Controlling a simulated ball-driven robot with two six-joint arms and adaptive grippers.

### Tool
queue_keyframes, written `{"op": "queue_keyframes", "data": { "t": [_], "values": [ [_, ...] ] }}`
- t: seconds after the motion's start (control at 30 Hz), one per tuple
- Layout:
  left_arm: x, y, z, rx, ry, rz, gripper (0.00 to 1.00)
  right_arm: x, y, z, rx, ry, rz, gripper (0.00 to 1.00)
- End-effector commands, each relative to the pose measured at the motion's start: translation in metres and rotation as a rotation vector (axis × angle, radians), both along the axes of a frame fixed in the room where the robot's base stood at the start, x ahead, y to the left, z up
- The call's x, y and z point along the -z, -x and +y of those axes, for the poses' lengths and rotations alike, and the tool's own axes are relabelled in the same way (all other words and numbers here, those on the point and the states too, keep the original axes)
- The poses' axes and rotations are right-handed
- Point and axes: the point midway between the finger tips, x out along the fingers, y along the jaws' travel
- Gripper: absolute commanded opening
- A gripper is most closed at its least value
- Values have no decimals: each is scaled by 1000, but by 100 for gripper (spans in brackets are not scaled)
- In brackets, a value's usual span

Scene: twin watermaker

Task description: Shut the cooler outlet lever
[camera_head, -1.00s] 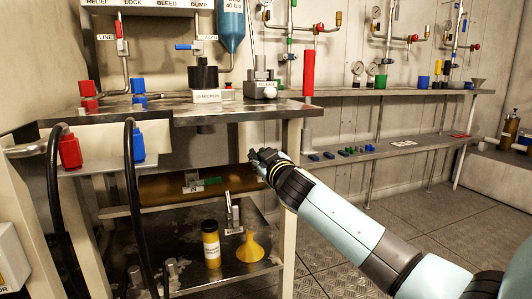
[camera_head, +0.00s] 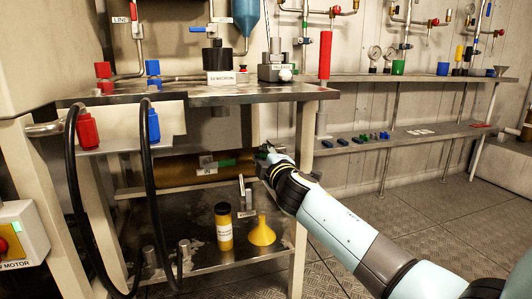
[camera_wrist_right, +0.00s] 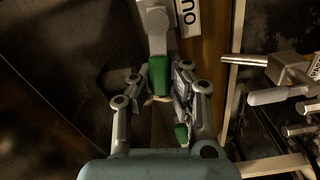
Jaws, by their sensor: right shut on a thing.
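The brown cooler cylinder (camera_head: 170,169) lies under the steel bench top in the head view. Its inlet lever (camera_head: 228,162) is green, beside the IN label. My right gripper (camera_head: 266,152) is at the cooler's right end and hides the outlet lever there. In the right wrist view, the green-handled outlet lever (camera_wrist_right: 158,76) extends from a grey valve body beside a label partly reading OU. My right gripper (camera_wrist_right: 160,90) has its fingers shut on the green handle. A second green piece (camera_wrist_right: 181,134) shows nearer the palm. My left gripper is not in view.
The bench leg (camera_head: 303,200) stands close beside my right wrist. On the lower shelf are a yellow bottle (camera_head: 223,228), a yellow funnel (camera_head: 262,232) and metal fittings. Black hoses (camera_head: 77,190) hang at the left. The floor to the right (camera_head: 430,215) is clear.

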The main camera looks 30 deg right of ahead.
Motion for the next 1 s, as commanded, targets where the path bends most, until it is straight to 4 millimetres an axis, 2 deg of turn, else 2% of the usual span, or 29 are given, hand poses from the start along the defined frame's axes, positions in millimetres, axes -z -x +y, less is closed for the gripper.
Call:
{"op": "queue_keyframes", "data": {
  "t": [0.03, 0.4, 0.9, 0.93, 1.0],
  "values": [
    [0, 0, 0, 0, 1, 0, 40, 5, 1, 1, -1, 24, 10, 0],
    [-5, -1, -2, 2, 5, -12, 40, 12, 0, 2, -2, 156, 41, 0],
    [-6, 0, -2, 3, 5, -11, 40, 13, 0, 2, -3, 171, 45, 0],
    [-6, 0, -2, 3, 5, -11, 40, 13, 0, 2, -3, 171, 45, 13],
    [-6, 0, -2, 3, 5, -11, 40, 13, 0, 2, -2, 171, 45, 22]
  ]
}}
